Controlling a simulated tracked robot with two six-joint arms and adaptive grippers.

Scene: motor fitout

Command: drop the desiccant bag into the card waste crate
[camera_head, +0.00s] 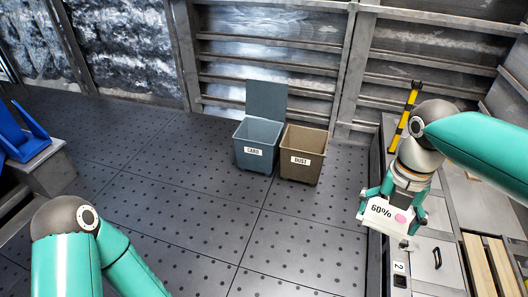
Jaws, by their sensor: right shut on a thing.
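The card waste crate (250,164) is a blue-grey open bin labelled CARD on the floor near the back wall, with a flat panel standing up behind it. The desiccant bag (381,211) is a white packet marked 60% with a pink spot. My right gripper (389,215) is shut on the bag and holds it over the left edge of the bench at the right, well to the right of and nearer than the crate. My left arm shows at the bottom left; its gripper is out of view.
A brown bin (299,174) labelled DUST stands close against the right side of the card crate. A blue object (22,135) sits on a block at the left. The middle floor is clear.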

